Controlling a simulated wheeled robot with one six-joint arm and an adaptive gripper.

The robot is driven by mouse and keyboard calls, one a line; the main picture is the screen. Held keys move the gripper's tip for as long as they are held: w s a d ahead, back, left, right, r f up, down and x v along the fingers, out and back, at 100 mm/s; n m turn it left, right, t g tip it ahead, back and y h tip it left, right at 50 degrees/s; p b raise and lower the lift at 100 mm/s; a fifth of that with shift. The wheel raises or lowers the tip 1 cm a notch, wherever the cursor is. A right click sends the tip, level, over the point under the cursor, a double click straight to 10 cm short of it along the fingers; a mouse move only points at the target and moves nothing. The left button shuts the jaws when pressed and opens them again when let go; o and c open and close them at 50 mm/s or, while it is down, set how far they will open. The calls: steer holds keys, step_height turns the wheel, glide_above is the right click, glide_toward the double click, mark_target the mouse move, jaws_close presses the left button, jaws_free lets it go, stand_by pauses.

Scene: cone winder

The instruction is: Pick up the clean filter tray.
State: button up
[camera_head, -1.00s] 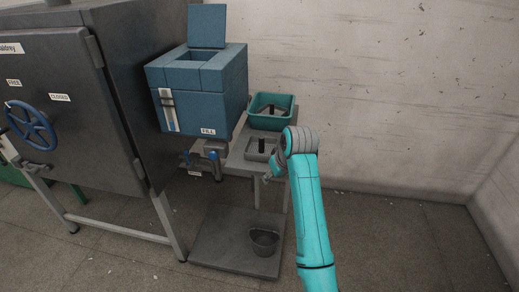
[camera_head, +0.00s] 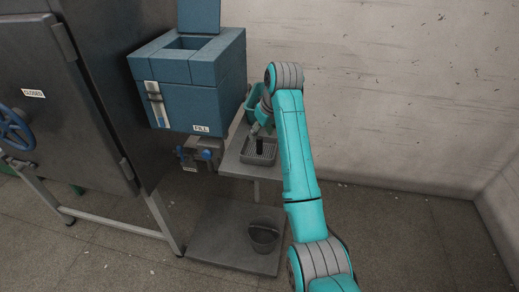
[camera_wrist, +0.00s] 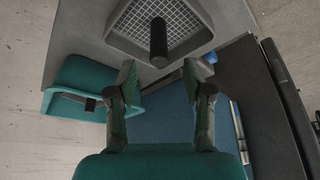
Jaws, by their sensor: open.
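A grey filter tray (camera_head: 247,158) with a pale mesh floor and a dark upright handle sits on the grey shelf. In the wrist view the tray (camera_wrist: 120,41) is at the top, its black handle (camera_wrist: 158,42) rising from the mesh, which looks clean. My gripper (camera_wrist: 160,78) is open and empty, its fingers spread below the handle in that view, not around it. In the head view my arm partly covers the gripper, above and behind the tray. A teal bin (camera_wrist: 85,75) holding another dark-handled piece stands beside; in the head view my arm hides most of it.
A blue box labelled FILL (camera_head: 190,85) with an open lid stands left of the shelf (camera_head: 232,163). A valve with blue handles (camera_head: 205,154) is below it. A dark bucket (camera_head: 264,235) stands on the lower plate. A large steel machine (camera_head: 60,100) fills the left. The floor at right is clear.

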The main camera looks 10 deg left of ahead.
mark_target(258, 143)
steer(key=shift+x, duration=3.65)
steer(key=shift+d, duration=0.1)
jaws_close()
